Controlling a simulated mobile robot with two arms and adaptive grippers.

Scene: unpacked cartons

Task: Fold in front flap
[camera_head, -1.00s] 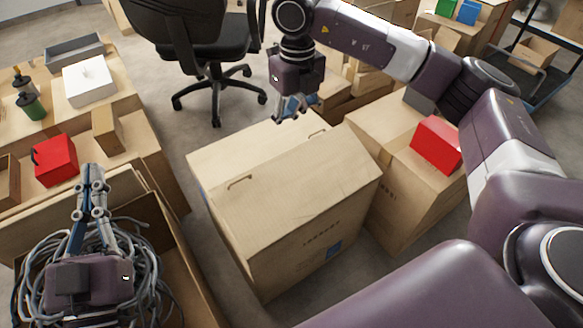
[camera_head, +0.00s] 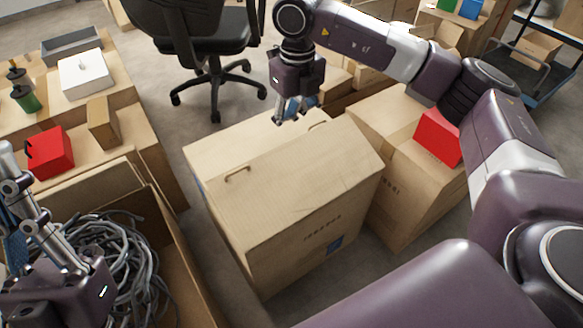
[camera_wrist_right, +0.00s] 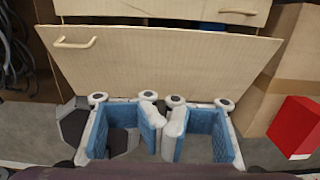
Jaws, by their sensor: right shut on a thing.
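The large brown carton (camera_head: 300,220) stands in the middle of the head view, with a sloping near top panel and a pale far flap (camera_head: 235,148). In the right wrist view, the flap (camera_wrist_right: 160,62) with a small handle fills the area beyond the fingers. My right gripper (camera_head: 283,120) is at the carton's far edge, its blue-padded fingers (camera_wrist_right: 163,128) drawn together at the flap's edge. The exact contact is hard to see. My left gripper (camera_head: 10,165) is at the left edge, above the open box of cables; its fingertips are partly cut off.
An open carton (camera_head: 185,265) holding grey cables (camera_head: 110,250) is at lower left. Another carton (camera_head: 405,205) with a red box (camera_head: 438,137) stands close on the right. A black office chair (camera_head: 195,45) is behind. Bare floor (camera_head: 145,110) shows around the chair.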

